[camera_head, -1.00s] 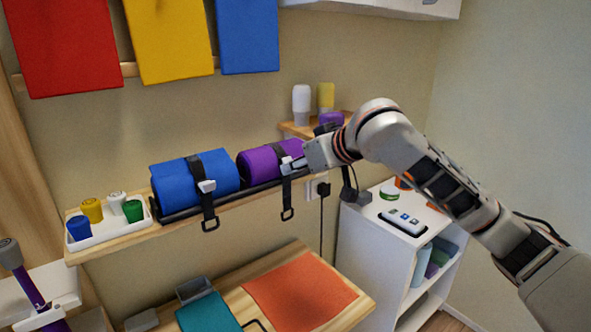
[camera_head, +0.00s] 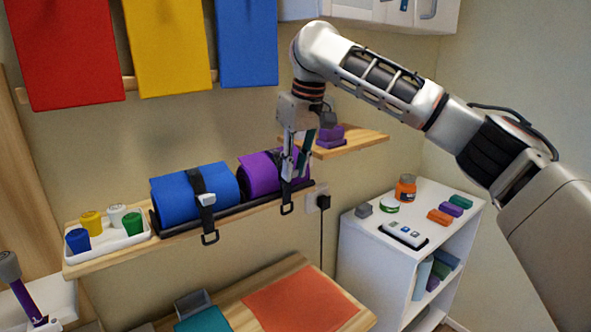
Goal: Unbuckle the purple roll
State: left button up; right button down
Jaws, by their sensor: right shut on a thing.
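The purple roll (camera_head: 259,174) lies on the wall shelf in a dark rack, right of the blue roll. A black strap runs around it and ends in a loop (camera_head: 287,209) hanging below the shelf edge. My right gripper (camera_head: 293,172) points down at the front of the purple roll, shut at the strap on its buckle. The gripper hides the buckle, so whether it is fastened cannot be seen. My left gripper is not in view.
The blue roll (camera_head: 181,197) has its own strap with a white buckle (camera_head: 207,199). A white tray (camera_head: 112,243) with several coloured pots is at the shelf's left. A small corner shelf (camera_head: 362,140) with purple blocks is behind my gripper. A white cabinet (camera_head: 357,255) stands right.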

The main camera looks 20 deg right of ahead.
jog(key=shift+w+g, duration=0.1)
jog(key=shift+g, duration=0.4)
jog(key=c, duration=1.9)
grip_release()
jog(key=shift+a, duration=0.1)
jog(key=shift+r, duration=0.15)
jog(key=r, duration=0.4)
jog(key=s+r, duration=0.1)
jog(key=r, duration=0.6)
jog(key=shift+s+d+r, duration=0.3)
jog(key=shift+s+d, duration=0.05)
